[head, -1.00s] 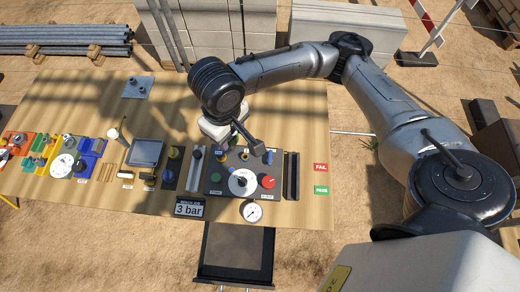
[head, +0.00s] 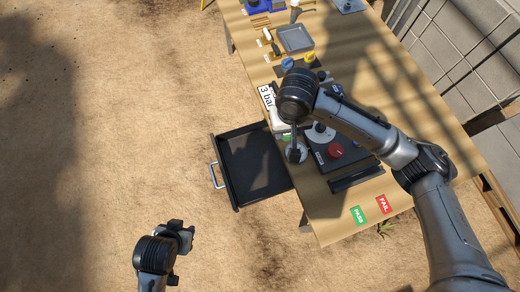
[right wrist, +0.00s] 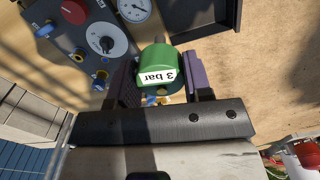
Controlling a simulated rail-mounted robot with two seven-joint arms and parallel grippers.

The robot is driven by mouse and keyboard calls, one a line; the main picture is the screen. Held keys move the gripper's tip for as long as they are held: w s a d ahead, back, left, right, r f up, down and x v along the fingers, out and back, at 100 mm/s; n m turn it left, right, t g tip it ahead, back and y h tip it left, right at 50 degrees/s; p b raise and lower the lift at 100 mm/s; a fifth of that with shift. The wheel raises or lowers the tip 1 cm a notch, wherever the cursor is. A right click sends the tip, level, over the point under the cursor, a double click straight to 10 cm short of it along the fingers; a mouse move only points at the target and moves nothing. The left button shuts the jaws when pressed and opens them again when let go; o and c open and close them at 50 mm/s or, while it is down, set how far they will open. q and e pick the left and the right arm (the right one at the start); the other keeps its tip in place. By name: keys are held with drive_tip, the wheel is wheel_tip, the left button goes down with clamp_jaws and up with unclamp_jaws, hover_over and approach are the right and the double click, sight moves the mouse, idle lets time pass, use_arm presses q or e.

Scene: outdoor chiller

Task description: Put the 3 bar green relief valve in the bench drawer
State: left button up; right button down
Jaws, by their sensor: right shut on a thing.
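The green relief valve (right wrist: 155,65), with a white "3 bar" label, is between the two fingers of my right gripper (right wrist: 160,84) in the right wrist view. In the head view my right gripper (head: 283,129) is over the bench's front edge, beside the drawer, and mostly hidden by its own wrist. The bench drawer (head: 238,160) is pulled open, black inside, and looks empty. Its handle (head: 213,175) faces left. My left gripper (head: 184,236) is over bare ground at the bottom, away from the bench; its jaw opening is unclear.
The test panel (head: 345,150) with a red knob (head: 335,151) and a white dial stands on the bench right of the drawer. A gauge (head: 296,153) is at the bench edge. A grey tray (head: 296,39) and PASS (head: 358,215) and FAIL (head: 383,204) labels lie on the bench.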

drive_tip(key=a+f+n+b, duration=0.1)
drive_tip(key=a+f+b, duration=0.4)
drive_tip(key=f, duration=0.4)
drive_tip(key=s+a+f+b, duration=0.1)
drive_tip(key=a+f+b, duration=0.4)
drive_tip(key=f, duration=0.4)
drive_tip(key=a+f+n+b, duration=0.1)
drive_tip(key=a+f+b, duration=0.45)
drive_tip(key=f, duration=0.35)
drive_tip(key=b, duration=0.3)
approach(258, 157)
drive_tip(key=shift+f+b, duration=0.65)
drive_tip(key=shift+f, duration=0.7)
use_arm(q)
wheel_tip(258, 157, down, 22)
drive_tip(key=shift+d, duration=0.2)
use_arm(e)
drive_tip(key=shift+a, duration=0.1)
use_arm(q)
drive_tip(key=shift+a, duration=0.1)
use_arm(e)
drive_tip(key=shift+f, duration=0.2)
drive_tip(key=c, duration=0.5)
unclamp_jaws()
drive_tip(key=shift+c, duration=0.2)
use_arm(q)
drive_tip(key=shift+a, duration=0.1)
